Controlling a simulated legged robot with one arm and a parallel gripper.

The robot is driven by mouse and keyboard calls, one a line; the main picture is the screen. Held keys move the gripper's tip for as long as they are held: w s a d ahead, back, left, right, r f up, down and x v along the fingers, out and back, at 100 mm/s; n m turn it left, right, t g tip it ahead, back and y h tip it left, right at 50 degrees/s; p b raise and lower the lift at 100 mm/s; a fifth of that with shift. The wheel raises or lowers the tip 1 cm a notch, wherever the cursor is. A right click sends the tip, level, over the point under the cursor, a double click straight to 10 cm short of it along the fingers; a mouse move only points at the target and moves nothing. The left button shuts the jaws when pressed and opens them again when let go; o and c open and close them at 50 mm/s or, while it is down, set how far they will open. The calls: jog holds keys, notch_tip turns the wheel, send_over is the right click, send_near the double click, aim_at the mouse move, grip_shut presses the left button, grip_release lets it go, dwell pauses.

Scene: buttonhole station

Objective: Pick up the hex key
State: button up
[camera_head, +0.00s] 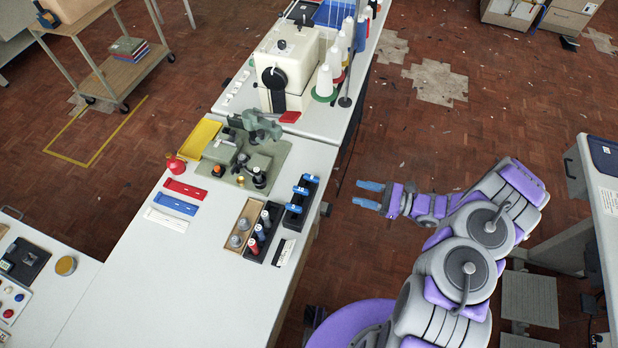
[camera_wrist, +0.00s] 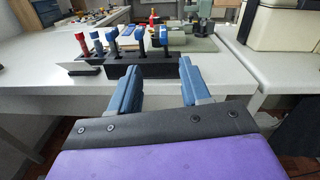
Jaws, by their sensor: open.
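A black rack (camera_head: 292,221) stands near the right edge of the white table and holds several blue-handled tools (camera_head: 301,190). In the wrist view the rack (camera_wrist: 112,72) is ahead, with the blue-handled tools (camera_wrist: 141,33) upright in it on thin dark shafts. I cannot tell which of them is the hex key. My gripper (camera_head: 367,195) is open and empty, off the table's right edge and apart from the rack. Its two blue fingers (camera_wrist: 158,70) show in the wrist view, the left one in front of the rack's right part.
A green machine base (camera_head: 275,158) and a cream sewing machine (camera_head: 290,62) stand farther back. The table front (camera_head: 190,285) is clear. Another table (camera_head: 602,185) stands at right.

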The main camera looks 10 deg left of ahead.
jog(key=f+t, duration=0.1)
jog(key=f, duration=0.1)
jog(key=b, duration=0.2)
send_near(310, 179)
jog(key=w+a+f, duration=0.2)
jog(key=a, duration=0.2)
jog(key=shift+m, duration=0.4)
jog(key=shift+w+a+r+b, duration=0.15)
jog(key=shift+a+b, duration=0.1)
jog(key=shift+a, duration=1.3)
jog(key=shift+w+a+r+b, duration=0.1)
jog(key=shift+a+b, duration=0.1)
jog(key=shift+a, duration=1.35)
jog(key=shift+c, duration=0.4)
jog(key=shift+d, duration=0.1)
grip_shut()
